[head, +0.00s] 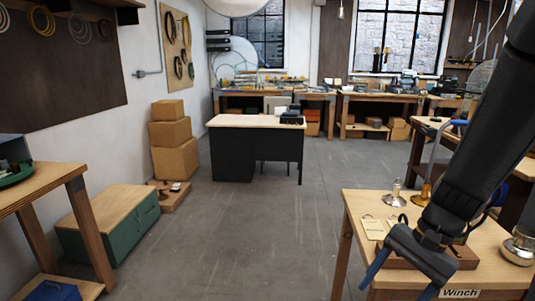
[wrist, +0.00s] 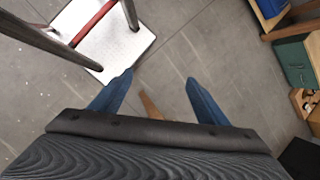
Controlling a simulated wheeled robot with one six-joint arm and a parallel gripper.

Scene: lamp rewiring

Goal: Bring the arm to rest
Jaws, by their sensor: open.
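My gripper (head: 396,290) is at the lower right of the head view, at the end of my black arm. It hangs in front of the near edge of a wooden table (head: 360,206). Its two blue fingers are apart and point down. In the wrist view my gripper (wrist: 158,88) is open, with nothing between the fingers but grey floor and a brown wooden piece I cannot identify. My arm hides part of the tabletop and some items on it.
The table bears a silver-topped stand (head: 394,194), tags (head: 374,229), a metal pot (head: 519,246) and a "Winch" label (head: 459,293). A desk (head: 233,150), cardboard boxes (head: 172,135) and a green chest (head: 110,222) stand beyond. The middle floor is clear. The wrist view shows a white platform (wrist: 125,45).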

